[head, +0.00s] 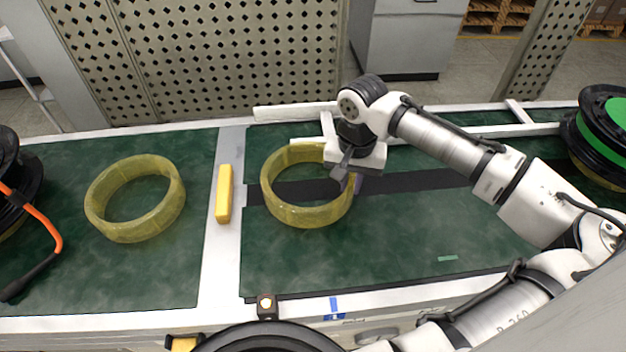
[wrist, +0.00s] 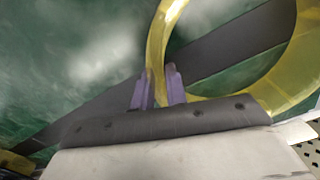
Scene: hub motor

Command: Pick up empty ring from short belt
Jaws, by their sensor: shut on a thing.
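A yellow, see-through empty ring (head: 305,213) lies on the green short belt (head: 400,240) in the middle of the head view. My gripper (head: 350,181) is at the right side of this ring, coming from above. In the wrist view the purple fingers of my gripper (wrist: 158,90) stand on either side of the wall of the ring (wrist: 155,45) and are shut on it. I cannot tell whether the ring is lifted off the belt. The fingertips are partly hidden in the head view.
A second yellow ring (head: 135,232) lies on the left belt (head: 60,270). A yellow block (head: 224,194) sits on the grey divider between the belts. Black wheel units stand at the left (head: 15,175) and far right (head: 600,125). A perforated metal fence (head: 200,60) stands behind.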

